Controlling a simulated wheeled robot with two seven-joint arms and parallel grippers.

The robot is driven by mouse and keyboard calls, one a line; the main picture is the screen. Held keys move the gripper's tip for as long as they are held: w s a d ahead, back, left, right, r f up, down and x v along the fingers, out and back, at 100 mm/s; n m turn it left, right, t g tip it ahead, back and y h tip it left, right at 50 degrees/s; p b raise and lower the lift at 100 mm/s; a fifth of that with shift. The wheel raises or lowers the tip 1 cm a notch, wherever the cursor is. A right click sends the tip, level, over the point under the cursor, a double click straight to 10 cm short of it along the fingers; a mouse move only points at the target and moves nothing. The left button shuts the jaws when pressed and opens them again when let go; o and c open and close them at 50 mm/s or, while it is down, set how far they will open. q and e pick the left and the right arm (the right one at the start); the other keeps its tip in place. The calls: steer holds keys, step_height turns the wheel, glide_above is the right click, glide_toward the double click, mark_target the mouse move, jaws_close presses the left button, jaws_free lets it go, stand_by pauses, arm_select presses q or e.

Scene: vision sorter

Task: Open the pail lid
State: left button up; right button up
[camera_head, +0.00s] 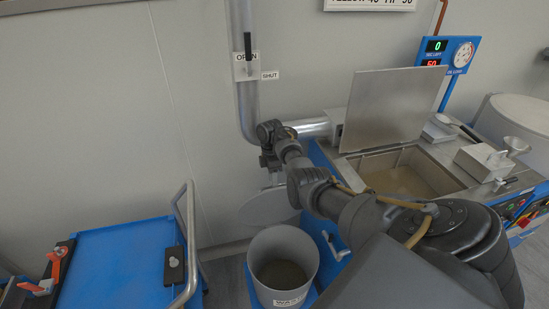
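A round grey lid (262,212) is raised and tilted behind the pail's rim, partly hidden by my arm. My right gripper (270,163) is right above the lid's upper edge. Its fingers are small and dark, and I cannot tell whether they are shut on the lid or only beside it. My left gripper is not in view.
A blue cart (112,275) with a metal rail stands at left. The machine's square tank (462,182) is open at right, its flat cover (392,105) raised. A vertical pipe (246,105) with an OPEN/SHUT valve runs down the wall. My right arm crosses the tank's front.

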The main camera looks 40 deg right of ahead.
steer(key=s+a+r+p, duration=0.1)
steer(key=s+r+p, duration=0.1)
steer(key=r, duration=0.1)
steer(key=s+a+r+p, duration=0.1)
steer(key=r, duration=0.1)
steer(key=shift+s+a+r, duration=0.1)
steer(key=shift+a+r, duration=0.1)
steer(key=shift+a, duration=0.15)
steer(key=s+a+r+p, duration=0.2)
steer(key=s+a+p, duration=0.3)
steer(key=p, duration=0.3)
steer(key=shift+s+a+r+p, duration=0.15)
steer(key=shift+s+r+p, duration=0.25)
steer(key=shift+s, duration=0.15)
